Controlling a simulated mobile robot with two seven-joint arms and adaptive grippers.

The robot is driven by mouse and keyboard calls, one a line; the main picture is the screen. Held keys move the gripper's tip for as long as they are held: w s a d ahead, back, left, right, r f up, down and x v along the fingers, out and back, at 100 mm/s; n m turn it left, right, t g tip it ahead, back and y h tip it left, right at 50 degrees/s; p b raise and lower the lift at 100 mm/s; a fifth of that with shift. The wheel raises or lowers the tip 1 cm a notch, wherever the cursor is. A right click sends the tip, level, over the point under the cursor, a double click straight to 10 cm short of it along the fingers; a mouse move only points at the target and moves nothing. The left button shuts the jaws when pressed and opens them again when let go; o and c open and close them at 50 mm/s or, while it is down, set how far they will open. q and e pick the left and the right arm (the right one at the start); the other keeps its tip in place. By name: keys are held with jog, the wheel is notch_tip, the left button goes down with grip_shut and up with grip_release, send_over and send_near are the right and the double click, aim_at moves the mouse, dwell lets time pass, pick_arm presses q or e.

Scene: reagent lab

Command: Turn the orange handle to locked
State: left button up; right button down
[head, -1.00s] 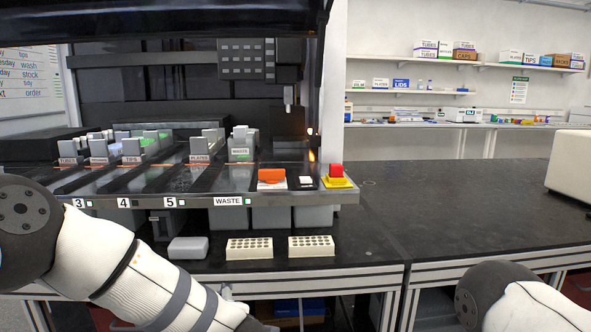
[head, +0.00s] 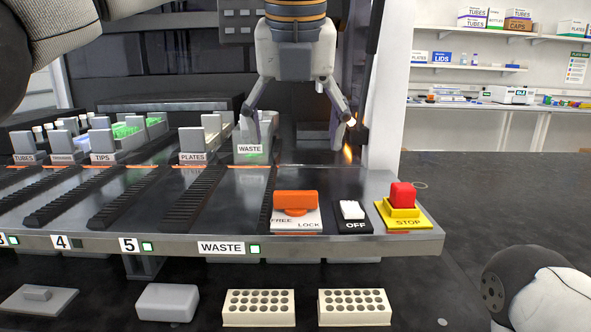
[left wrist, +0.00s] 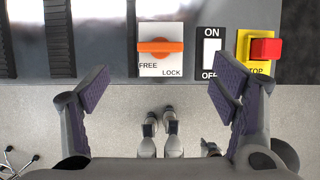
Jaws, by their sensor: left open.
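The orange handle (head: 295,202) sits on a white plate marked FREE and LOCK (head: 298,222) at the front of the machine deck. In the left wrist view the handle (left wrist: 160,47) lies crosswise, its bar running left to right above both words. I cannot tell from its bar which word it is set to. My left gripper (head: 296,140) hangs pointing down above and behind the handle in the head view, fingers wide apart and empty. In the left wrist view its fingers (left wrist: 160,90) are on either side of the handle plate, touching nothing. My right gripper is out of view.
A white rocker switch (head: 351,210) marked OFF and a red stop button (head: 402,194) on a yellow base stand right of the handle. A waste block (head: 250,148) stands behind. Two cream tube racks (head: 258,308) lie below the deck's front edge.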

aim_at(296, 193)
pick_arm(q)
jog(key=x, duration=0.7)
jog(key=s+x, duration=0.1)
jog(key=x, duration=0.2)
jog(key=shift+w+f, duration=0.25)
jog(key=shift+f, duration=0.3)
jog(key=c, duration=1.2)
